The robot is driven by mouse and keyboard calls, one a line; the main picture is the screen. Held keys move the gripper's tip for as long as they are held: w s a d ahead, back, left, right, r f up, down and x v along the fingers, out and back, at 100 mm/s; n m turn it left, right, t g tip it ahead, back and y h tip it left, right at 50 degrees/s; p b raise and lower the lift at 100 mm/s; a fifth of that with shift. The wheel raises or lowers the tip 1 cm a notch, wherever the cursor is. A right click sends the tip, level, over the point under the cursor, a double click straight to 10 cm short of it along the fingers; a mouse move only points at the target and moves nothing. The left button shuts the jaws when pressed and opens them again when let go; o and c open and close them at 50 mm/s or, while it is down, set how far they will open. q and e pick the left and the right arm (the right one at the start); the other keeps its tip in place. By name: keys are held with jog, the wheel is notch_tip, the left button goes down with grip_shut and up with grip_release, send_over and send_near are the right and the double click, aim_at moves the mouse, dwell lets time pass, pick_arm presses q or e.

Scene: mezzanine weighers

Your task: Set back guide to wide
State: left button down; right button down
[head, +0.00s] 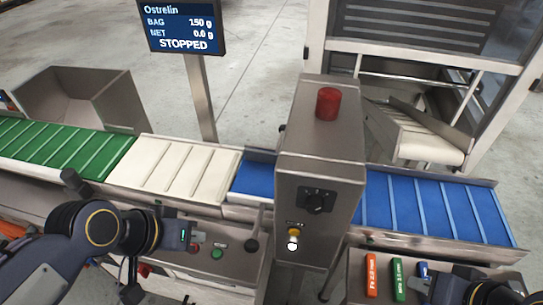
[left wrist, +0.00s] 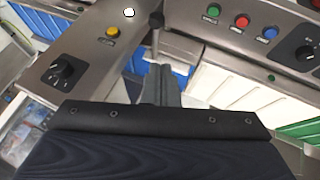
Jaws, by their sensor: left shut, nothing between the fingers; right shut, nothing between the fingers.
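I cannot clearly identify the back guide or its setting. A metal rail (head: 440,177) runs along the far side of the right blue belt. A black-topped knob (head: 252,245) stands on the front panel. A dark-topped post (left wrist: 157,22) stands beyond my left fingers in the left wrist view. My left gripper (head: 190,237) is shut and empty over the front panel, left of the knob; its fingers also show in the left wrist view (left wrist: 163,88). My right gripper (head: 424,284) is shut and empty at the lower right, beside the coloured tags.
A steel cabinet (head: 318,150) with a red beacon (head: 328,103) and black dial (head: 317,200) spans the belt. A white belt (head: 185,168) and a green belt (head: 60,144) lie left. The display (head: 181,27) reads STOPPED.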

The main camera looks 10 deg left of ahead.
pick_arm(q)
jog(key=w+d+f+m+b, duration=0.1)
jog(key=w+f+m, duration=0.3)
jog(key=w+m, duration=0.4)
jog(key=w+d+f+m+b, duration=0.1)
jog(key=w+f+m+b, duration=0.3)
jog(key=w, duration=1.7)
jog(key=m, duration=0.5)
jog(key=shift+w+d+f+m+h, duration=0.15)
jog(key=shift+w+d+m+h, duration=0.15)
jog(key=shift+w+d+h, duration=0.1)
jog(key=x, duration=1)
jog(key=shift+p, duration=0.4)
jog(key=shift+w+p, duration=0.4)
jog(key=shift+w, duration=1.55)
jog(key=shift+w, duration=0.1)
